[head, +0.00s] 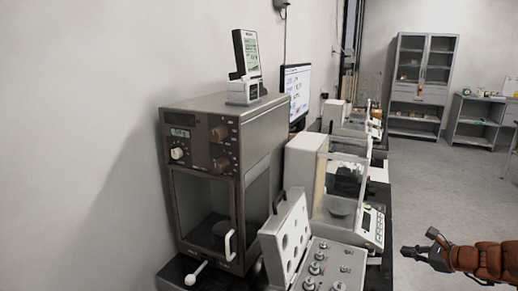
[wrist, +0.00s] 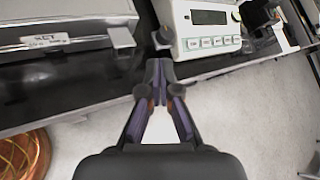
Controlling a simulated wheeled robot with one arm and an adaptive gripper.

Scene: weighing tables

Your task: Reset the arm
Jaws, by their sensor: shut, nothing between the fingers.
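My gripper (head: 416,252) is at the lower right in the head view, at the end of my orange arm, to the right of the weighing table and pointing left. In the wrist view my gripper (wrist: 158,68) has its fingertips together with nothing between them. The fingertips show over the dark table edge, in front of a balance with a display and buttons (wrist: 208,30). No object is held.
On the dark table (wrist: 75,80) stand a brown oven-like instrument (head: 210,180), an open weight case (head: 335,262) and glass-sided balances (head: 325,175). A cabinet (head: 420,85) and shelf (head: 475,122) stand at the back. The floor (head: 440,195) on the right is clear.

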